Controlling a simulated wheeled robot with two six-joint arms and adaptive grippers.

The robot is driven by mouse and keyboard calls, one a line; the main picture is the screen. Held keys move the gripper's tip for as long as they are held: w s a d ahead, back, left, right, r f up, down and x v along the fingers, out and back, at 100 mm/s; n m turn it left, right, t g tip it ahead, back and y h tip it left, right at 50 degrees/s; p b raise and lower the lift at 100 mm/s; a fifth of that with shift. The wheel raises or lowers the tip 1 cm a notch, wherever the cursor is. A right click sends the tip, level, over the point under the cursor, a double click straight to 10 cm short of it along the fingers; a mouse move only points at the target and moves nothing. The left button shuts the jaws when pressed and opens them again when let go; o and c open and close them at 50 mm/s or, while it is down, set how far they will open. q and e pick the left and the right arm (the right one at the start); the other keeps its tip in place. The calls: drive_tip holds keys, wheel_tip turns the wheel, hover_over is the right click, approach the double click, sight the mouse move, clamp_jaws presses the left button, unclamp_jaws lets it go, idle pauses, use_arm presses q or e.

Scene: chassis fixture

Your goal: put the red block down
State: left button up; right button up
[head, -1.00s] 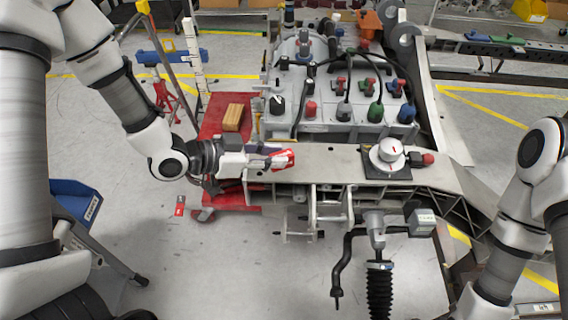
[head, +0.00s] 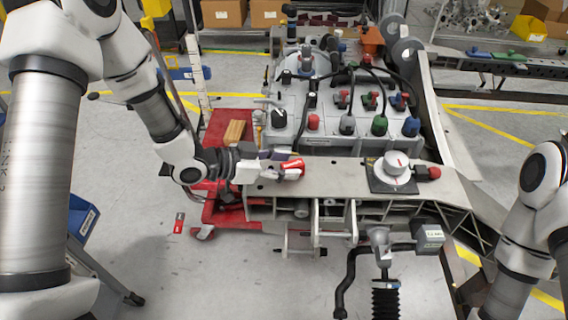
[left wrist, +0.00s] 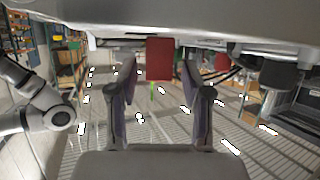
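The red block (head: 291,169), with a white mark on its side, is at the left end of the grey beam (head: 335,176) in the head view. My left gripper (head: 270,167) reaches to it from the left, its fingertips close beside it. In the left wrist view the red block (left wrist: 159,59) shows between the two fingers of my left gripper (left wrist: 158,75), with a gap on each side, so the fingers look open around it. I cannot tell for sure whether its base touches the beam. My right arm enters at the right, but its gripper is out of view.
A white round knob on a dark plate (head: 379,180) and a red button (head: 434,172) sit farther right on the beam. A grey panel with knobs and cables (head: 330,135) stands behind. A red cart (head: 214,160) carries a wooden block (head: 234,131). Bare beam lies between block and knob.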

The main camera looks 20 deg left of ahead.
use_arm(q)
drive_tip(key=shift+r, duration=0.25)
drive_tip(key=shift+s+a+r, duration=0.1)
drive_tip(key=shift+s+a, duration=0.05)
drive_tip(key=shift+a, duration=0.1)
drive_tip(key=p+v, duration=0.2)
drive_tip(key=v, duration=0.9)
drive_tip(key=shift+p, duration=0.3)
